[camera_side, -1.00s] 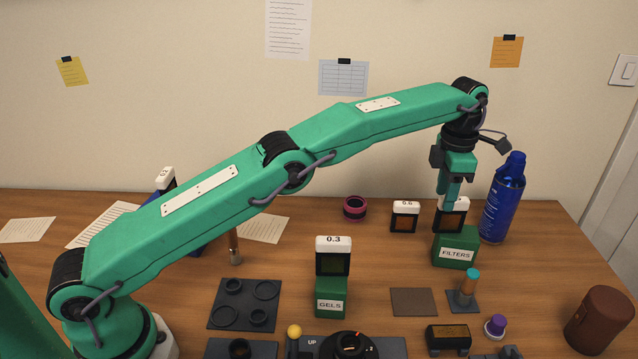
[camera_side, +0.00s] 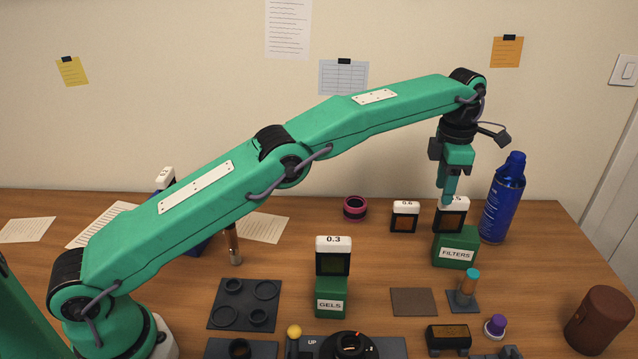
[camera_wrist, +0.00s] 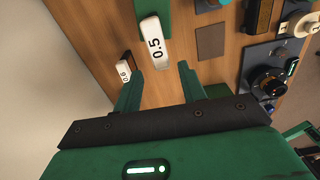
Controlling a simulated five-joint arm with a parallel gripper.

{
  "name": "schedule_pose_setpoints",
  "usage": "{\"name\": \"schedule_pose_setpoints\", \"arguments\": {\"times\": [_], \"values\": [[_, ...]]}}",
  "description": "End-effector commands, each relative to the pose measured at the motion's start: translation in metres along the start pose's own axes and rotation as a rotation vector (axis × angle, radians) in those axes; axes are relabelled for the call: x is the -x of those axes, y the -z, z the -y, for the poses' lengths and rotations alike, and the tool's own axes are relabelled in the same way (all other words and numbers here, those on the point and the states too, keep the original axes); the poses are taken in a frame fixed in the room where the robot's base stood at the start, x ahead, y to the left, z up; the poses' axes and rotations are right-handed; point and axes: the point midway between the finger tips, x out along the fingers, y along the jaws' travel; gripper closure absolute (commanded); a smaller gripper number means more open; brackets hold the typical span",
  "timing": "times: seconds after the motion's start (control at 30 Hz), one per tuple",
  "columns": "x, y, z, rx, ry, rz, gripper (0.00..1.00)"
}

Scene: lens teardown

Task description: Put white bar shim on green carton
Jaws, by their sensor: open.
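A white-topped bar shim marked 0.5 (camera_side: 462,211), with a dark framed panel below, stands upright on the green carton labelled FILTERS (camera_side: 443,252). Its white top also shows in the wrist view (camera_wrist: 152,42), ahead of my fingers. My gripper (camera_side: 447,201) is just above the shim, its fingers partly covering the white top in the side view. In the wrist view my gripper (camera_wrist: 157,84) is open and empty, its fingers apart. A similar shim marked 0.6 (camera_side: 405,206) stands on the table to the left. Another marked 0.3 (camera_side: 333,243) stands on the green GELS carton (camera_side: 331,292).
A blue spray can (camera_side: 503,200) stands close right of the FILTERS carton. A magenta ring (camera_side: 354,208) lies farther left. A brown flat pad (camera_side: 413,302), a teal-capped stick on a base (camera_side: 467,292) and a brown cylinder (camera_side: 598,320) are nearer the front.

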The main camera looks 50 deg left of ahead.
Motion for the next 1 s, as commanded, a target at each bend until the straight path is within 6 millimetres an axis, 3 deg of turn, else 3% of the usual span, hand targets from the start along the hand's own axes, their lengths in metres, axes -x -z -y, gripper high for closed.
{"name": "schedule_pose_setpoints", "arguments": {"times": [0.37, 0.7, 1.0], "values": [[0.066, 0.041, -0.011, -0.316, -0.046, 0.053, 0.59], [0.121, 0.103, -0.007, -0.679, -0.122, 0.087, 0.59], [0.151, 0.168, 0.010, -0.998, -0.204, 0.089, 0.59]]}}
